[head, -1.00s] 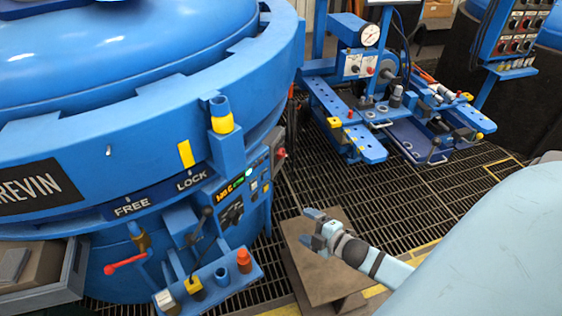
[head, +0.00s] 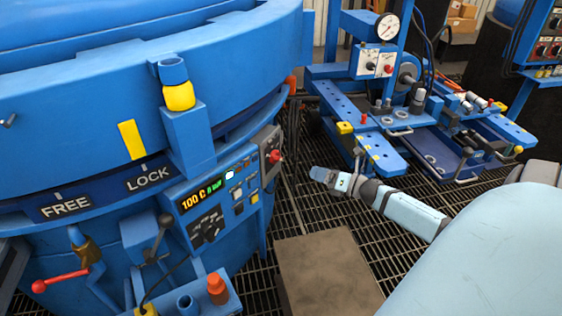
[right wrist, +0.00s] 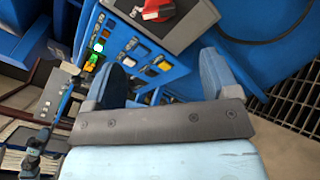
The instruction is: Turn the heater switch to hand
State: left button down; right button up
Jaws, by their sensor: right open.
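The blue control panel (head: 222,201) on the side of the furnace carries a lit display reading 100 C, a black rotary knob (head: 207,228) and several small switches. A grey box with a red knob (head: 275,156) sits at its right end; the red knob also shows in the right wrist view (right wrist: 158,9). I cannot read which control is the heater switch. My right gripper (head: 320,174) is open and empty, to the right of the grey box and apart from it. In the right wrist view my fingers (right wrist: 163,78) stand apart, with the panel beyond them. My left gripper is out of view.
A red-handled lever (head: 62,280) and a shelf with an orange bottle (head: 217,288) are at the lower left. A brown platform (head: 328,272) stands on the grating below my arm. A blue workbench with a gauge (head: 387,27) is behind it.

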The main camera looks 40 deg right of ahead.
aim_at(282, 160)
jog(key=b+x, duration=0.2)
jog(key=x, duration=1)
jog(key=shift+w+a, duration=0.2)
jog(key=shift+w, duration=0.15)
pick_arm(q)
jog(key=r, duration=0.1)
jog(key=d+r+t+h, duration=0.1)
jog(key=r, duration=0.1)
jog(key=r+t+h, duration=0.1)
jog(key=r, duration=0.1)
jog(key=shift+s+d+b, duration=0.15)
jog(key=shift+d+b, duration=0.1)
jog(key=shift+b, duration=0.05)
pick_arm(e)
jog(key=shift+w+a, duration=0.1)
jog(key=shift+w, duration=0.2)
jog(key=c, duration=0.9)
